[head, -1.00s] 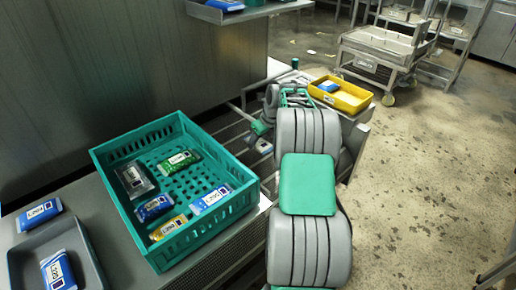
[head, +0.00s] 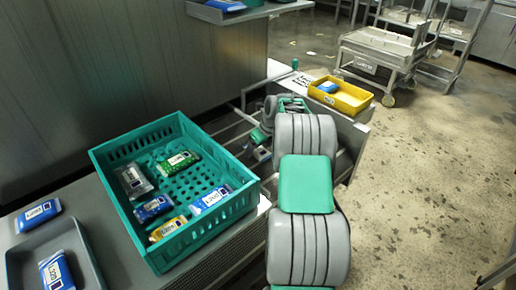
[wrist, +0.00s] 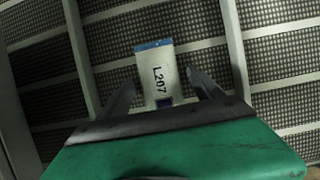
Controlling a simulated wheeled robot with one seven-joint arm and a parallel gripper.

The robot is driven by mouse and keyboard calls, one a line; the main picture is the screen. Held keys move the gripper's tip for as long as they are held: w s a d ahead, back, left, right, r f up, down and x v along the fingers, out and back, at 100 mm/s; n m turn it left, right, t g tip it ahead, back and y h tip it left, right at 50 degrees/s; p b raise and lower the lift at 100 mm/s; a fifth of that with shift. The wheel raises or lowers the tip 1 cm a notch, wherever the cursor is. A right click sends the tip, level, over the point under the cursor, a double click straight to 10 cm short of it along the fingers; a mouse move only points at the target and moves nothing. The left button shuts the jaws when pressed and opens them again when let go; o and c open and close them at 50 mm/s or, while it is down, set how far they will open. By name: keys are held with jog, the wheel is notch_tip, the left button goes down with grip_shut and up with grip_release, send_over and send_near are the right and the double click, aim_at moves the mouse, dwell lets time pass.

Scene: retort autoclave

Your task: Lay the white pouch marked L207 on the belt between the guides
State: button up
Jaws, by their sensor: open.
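The white pouch marked L207 (wrist: 158,75) has a blue end band and lies flat on the belt (wrist: 190,28) in the wrist view. It lies between two pale guide rails, the left guide (wrist: 79,55) and the right guide (wrist: 236,50), apart from both. My gripper (wrist: 160,78) is open, with one finger on each side of the pouch's near part and gaps between fingers and pouch. In the head view my arm covers much of the belt, and only a small pale bit of the pouch shows beside my gripper.
A green crate (head: 208,242) with several pouches stands at the belt's near end. A grey tray (head: 88,250) with a blue pouch is at the left. A yellow bin (head: 352,103) stands past the belt, and a cart (head: 380,55) is on the floor behind.

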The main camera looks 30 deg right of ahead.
jog(key=p+v, duration=0.1)
jog(key=v, duration=1.1)
jog(key=shift+r+p, duration=0.15)
jog(key=shift+p, duration=0.15)
